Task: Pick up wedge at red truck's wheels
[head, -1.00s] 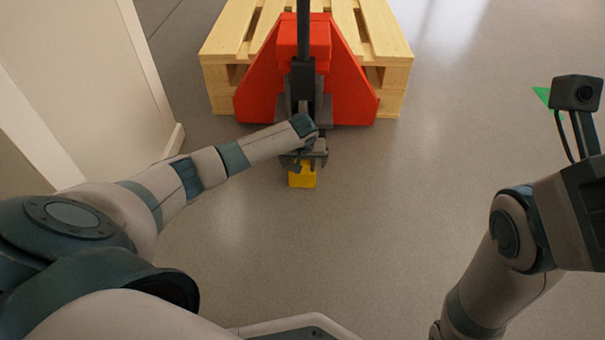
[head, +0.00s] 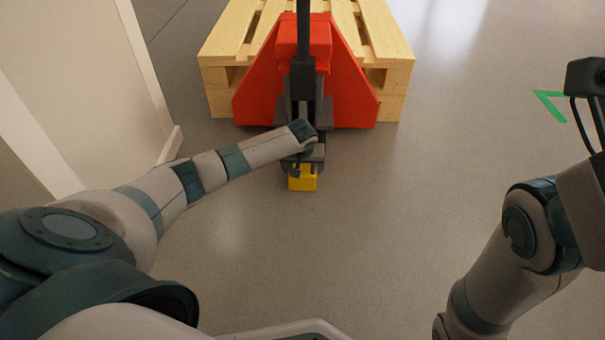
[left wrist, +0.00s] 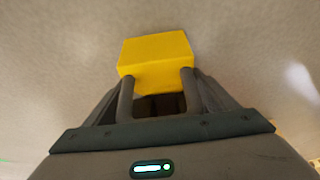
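The yellow wedge (head: 302,183) is in the head view, just in front of the red truck (head: 349,84) near its dark base. My left gripper (head: 304,167) reaches over it from the left, its fingers at the wedge's sides. In the left wrist view the wedge (left wrist: 157,56) fills the space at the fingertips, and the left gripper (left wrist: 157,78) is shut on its near part. Whether the wedge touches the floor I cannot tell. The truck's wheels are mostly hidden by my left wrist.
A wooden pallet (head: 390,62) sits behind and around the red truck. A pale wall or panel (head: 95,90) stands at the left, near my left arm. A green floor mark (head: 551,103) lies at the right. The grey floor in front is clear.

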